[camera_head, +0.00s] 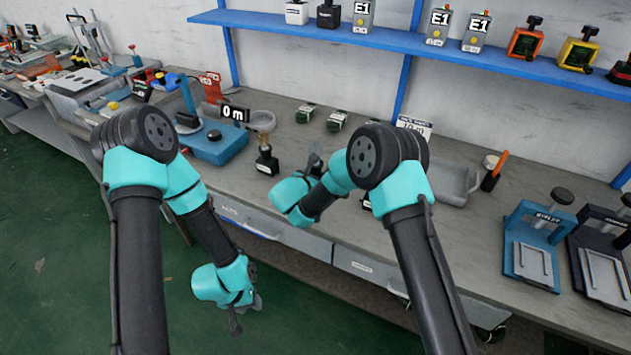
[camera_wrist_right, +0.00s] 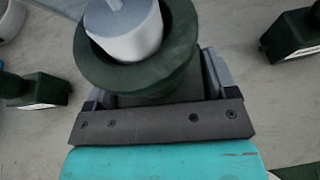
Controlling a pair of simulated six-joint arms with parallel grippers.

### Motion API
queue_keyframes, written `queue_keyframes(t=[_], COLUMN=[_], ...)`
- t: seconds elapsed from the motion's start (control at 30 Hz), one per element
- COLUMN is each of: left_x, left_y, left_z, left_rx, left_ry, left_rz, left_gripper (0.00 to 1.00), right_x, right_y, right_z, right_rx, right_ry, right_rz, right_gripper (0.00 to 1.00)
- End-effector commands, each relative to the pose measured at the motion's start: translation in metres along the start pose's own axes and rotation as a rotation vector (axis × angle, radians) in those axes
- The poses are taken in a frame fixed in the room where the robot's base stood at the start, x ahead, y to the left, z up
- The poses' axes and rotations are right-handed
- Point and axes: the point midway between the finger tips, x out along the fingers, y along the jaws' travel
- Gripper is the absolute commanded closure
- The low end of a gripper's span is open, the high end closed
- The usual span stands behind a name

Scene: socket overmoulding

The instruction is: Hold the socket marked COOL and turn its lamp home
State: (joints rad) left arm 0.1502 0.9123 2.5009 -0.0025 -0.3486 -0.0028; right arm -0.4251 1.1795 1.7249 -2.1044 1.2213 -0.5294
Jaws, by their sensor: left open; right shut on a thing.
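My right gripper (camera_wrist_right: 158,98) is shut on a dark green round socket (camera_wrist_right: 185,75) in the right wrist view. A pale grey-white cylinder (camera_wrist_right: 130,38) with a thin stem, perhaps the lamp, sits in the socket's ring and looks tilted. No marking on the held socket is readable. In the head view the right gripper (camera_head: 316,160) is over the bench, and my arm mostly hides what it holds. A dark socket (camera_head: 266,162) with a brassy top stands on the bench to its left; its label is too small to read. My left gripper (camera_head: 247,311) is open and empty, low in front of the bench.
Two dark labelled blocks (camera_head: 306,113) (camera_head: 338,120) stand farther back. A blue shelf (camera_head: 400,41) runs above.

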Motion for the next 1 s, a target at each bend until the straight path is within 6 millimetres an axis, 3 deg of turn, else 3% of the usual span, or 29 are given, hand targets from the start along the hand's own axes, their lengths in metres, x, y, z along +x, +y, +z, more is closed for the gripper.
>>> queue_keyframes(t=[1.0], left_x=[0.0], left_y=[0.0], left_z=[0.0], left_rx=[0.0], left_ry=[0.0], left_rz=[0.0], left_gripper=[0.57], right_x=[0.032], right_y=[0.02], right_z=[0.013], right_rx=[-0.001], right_ry=[0.0], right_rz=[-0.001], right_gripper=[0.44])
